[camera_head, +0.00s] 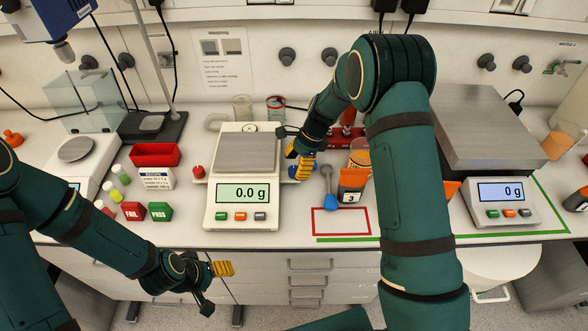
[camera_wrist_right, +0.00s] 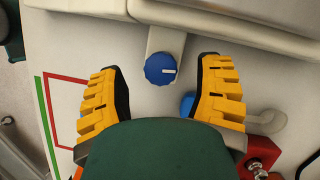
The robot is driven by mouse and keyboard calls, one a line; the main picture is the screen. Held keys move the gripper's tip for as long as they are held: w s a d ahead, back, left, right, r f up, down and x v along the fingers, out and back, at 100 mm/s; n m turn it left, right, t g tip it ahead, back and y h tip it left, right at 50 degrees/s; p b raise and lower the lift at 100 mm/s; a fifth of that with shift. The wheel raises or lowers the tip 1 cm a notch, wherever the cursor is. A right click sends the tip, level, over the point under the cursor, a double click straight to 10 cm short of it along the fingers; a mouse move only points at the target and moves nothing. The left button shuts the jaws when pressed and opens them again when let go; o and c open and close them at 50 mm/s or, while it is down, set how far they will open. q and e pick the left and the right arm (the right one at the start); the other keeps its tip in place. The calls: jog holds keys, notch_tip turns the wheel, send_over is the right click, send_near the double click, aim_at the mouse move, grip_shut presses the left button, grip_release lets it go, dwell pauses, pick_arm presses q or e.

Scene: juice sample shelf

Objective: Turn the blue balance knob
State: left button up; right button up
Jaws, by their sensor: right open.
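The blue balance knob (camera_wrist_right: 160,69) is round with a white pointer line and sits at the end of a pale arm on the balance's side. In the right wrist view it lies ahead of my right gripper (camera_wrist_right: 160,95), between the lines of the two open yellow fingers, apart from both. In the head view the right gripper (camera_head: 300,160) is at the right side of the balance (camera_head: 242,208), which reads 0.0 g; the knob is mostly hidden there. My left gripper (camera_head: 222,268) is in front of the bench edge, away from the balance; its opening is unclear.
A red knob (camera_head: 198,172) is on the balance's left side. A blue scoop (camera_head: 330,203) lies right of the right gripper, near an orange container labelled 3 (camera_head: 351,186). A red outlined rectangle (camera_head: 341,209) marks the bench. A second balance (camera_head: 501,190) stands right.

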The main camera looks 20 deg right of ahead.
jog(key=shift+x, duration=1)
grip_shut()
jog(key=shift+n+g, duration=0.3)
jog(key=shift+n, duration=0.4)
grip_release()
